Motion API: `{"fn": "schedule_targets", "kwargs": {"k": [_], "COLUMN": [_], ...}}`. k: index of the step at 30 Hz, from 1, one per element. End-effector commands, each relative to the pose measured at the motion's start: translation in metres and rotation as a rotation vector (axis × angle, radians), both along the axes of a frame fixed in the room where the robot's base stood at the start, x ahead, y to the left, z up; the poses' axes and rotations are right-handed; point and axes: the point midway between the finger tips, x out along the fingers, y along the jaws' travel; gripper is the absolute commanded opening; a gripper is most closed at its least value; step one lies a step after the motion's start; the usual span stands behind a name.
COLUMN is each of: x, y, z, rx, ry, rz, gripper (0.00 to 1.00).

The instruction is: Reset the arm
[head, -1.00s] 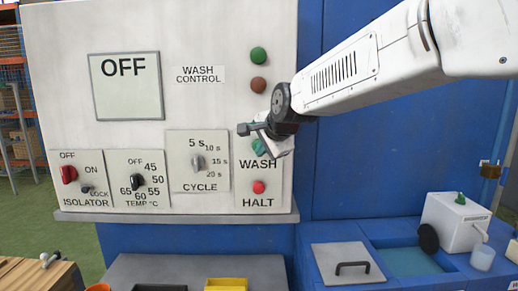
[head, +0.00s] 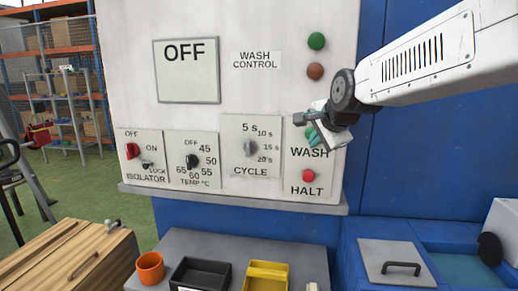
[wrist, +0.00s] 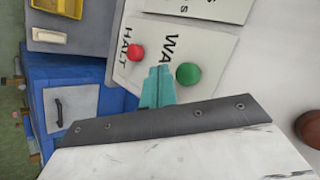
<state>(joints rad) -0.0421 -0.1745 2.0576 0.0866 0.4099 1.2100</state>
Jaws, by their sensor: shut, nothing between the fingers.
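My gripper (head: 312,137) is at the end of my white arm, which reaches in from the right in the head view. Its teal fingers are together and empty, and they also show in the wrist view (wrist: 159,86). It is in front of the wash control panel (head: 237,105), by the WASH label. The green WASH button (wrist: 188,74) shows close to the fingertips in the wrist view; in the head view my gripper covers it. The red HALT button (head: 308,176) is below. I cannot tell whether the fingers touch the panel.
The display (head: 186,72) reads OFF. A grey shelf holds an orange cup (head: 150,268), a black tray (head: 200,274) and a yellow tray (head: 267,275). A wooden chest (head: 75,255) stands at left. A lidded blue basin (head: 405,262) is at lower right.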

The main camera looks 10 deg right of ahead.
Motion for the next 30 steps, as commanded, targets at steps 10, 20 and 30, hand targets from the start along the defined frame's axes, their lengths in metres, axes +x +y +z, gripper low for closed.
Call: {"fn": "schedule_targets", "kwargs": {"k": [10,20,30], "x": [-0.138,-0.335,-0.357], "y": [-0.009,-0.028,-0.031], "z": [-0.083,-0.126,-0.123], "rx": [-0.437,-0.621,-0.649], "ry": [0.394,0.634,0.593], "rz": [0.581,1.137,1.109], "gripper": [0.00,0.00,0.00]}}
